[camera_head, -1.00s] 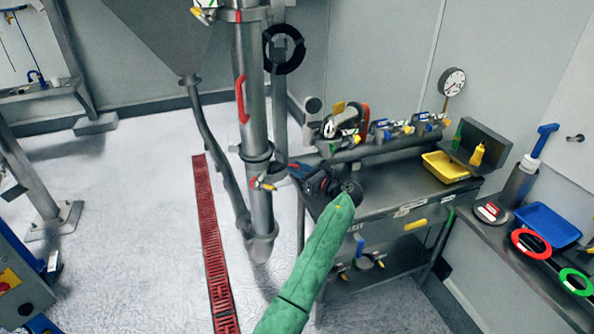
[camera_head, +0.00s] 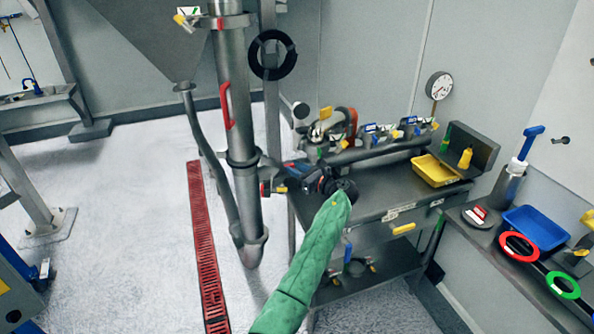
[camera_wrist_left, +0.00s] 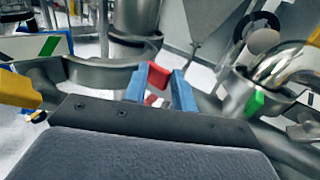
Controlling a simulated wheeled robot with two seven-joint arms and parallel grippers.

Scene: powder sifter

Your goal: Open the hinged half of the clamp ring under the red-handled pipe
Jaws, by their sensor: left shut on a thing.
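The steel pipe (camera_head: 232,100) with a red handle (camera_head: 227,106) stands upright left of the table. The clamp ring (camera_head: 243,158) is a dark collar around it below the handle. A red tab (camera_head: 265,187) with a yellow piece beside it sticks out to the right below the collar. My left gripper (camera_head: 284,172) is right of the pipe, beside the tab. In the left wrist view its blue fingers (camera_wrist_left: 158,86) are shut on a red tab (camera_wrist_left: 158,75) by a curved steel band (camera_wrist_left: 95,72). How far the hinged half stands open is hard to tell. My right gripper is out of view.
A dark table (camera_head: 385,190) with valves and a yellow tray (camera_head: 436,170) stands right of my arm. A thinner slanted pipe (camera_head: 212,165) runs left of the main pipe. A red floor grate (camera_head: 205,240) and open floor lie further left.

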